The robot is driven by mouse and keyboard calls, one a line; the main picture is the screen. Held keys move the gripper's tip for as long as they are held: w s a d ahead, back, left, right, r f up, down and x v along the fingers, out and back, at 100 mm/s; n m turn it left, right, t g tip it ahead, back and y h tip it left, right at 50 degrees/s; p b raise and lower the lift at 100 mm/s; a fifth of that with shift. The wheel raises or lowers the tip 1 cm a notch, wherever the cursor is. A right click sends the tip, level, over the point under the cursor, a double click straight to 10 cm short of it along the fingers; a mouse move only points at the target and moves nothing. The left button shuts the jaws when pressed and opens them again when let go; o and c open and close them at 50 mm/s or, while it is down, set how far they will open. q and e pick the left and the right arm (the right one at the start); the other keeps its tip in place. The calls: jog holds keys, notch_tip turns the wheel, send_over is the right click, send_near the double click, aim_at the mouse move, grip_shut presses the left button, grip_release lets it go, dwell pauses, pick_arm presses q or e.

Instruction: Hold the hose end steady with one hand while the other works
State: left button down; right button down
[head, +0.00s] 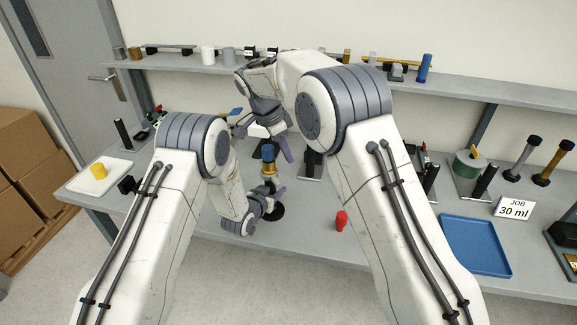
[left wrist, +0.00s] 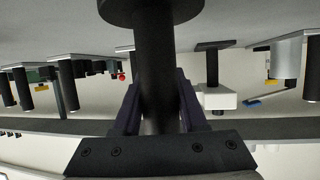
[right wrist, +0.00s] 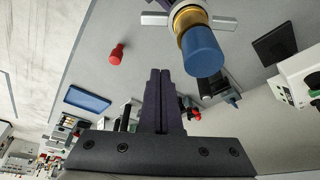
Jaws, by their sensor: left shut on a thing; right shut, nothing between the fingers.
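An upright piece with a black stem, a brass collar and a blue top (head: 268,152) stands on the bench on a round black base (head: 273,212). I cannot tell for sure that it is the hose end. My left gripper (head: 273,192) is shut on its black stem (left wrist: 154,50), below the collar. In the right wrist view its blue top (right wrist: 203,52) and brass collar show, with silver wings at the collar. My right gripper (head: 286,150) is shut and empty beside the blue top, apart from it in the right wrist view.
A red piece (head: 341,221) stands on the bench to the right. A white tray (head: 118,168) with a yellow piece is at the left. A shelf (head: 480,92) runs along the back.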

aim_at(276, 180)
jog(key=shift+v, duration=2.15)
jog(key=c, duration=1.5)
grip_release()
jog(key=shift+c, duration=0.2)
jog(key=o, duration=0.7)
jog(key=shift+s, duration=0.1)
jog(key=f+n+y, duration=0.1)
jog(key=f+n, duration=0.2)
jog(key=n, duration=0.3)
jog(key=s+a+f+n+y, duration=0.1)
jog(key=f+n, duration=0.2)
jog(key=n, duration=0.3)
jog(key=s+f+n+g+y, duration=0.1)
jog(key=f+n, duration=0.2)
jog(key=n, duration=0.3)
jog(key=shift+a+f+n+y, duration=0.25)
jog(key=shift+a+n+y, duration=0.05)
jog(key=shift+a, duration=0.1)
grip_shut()
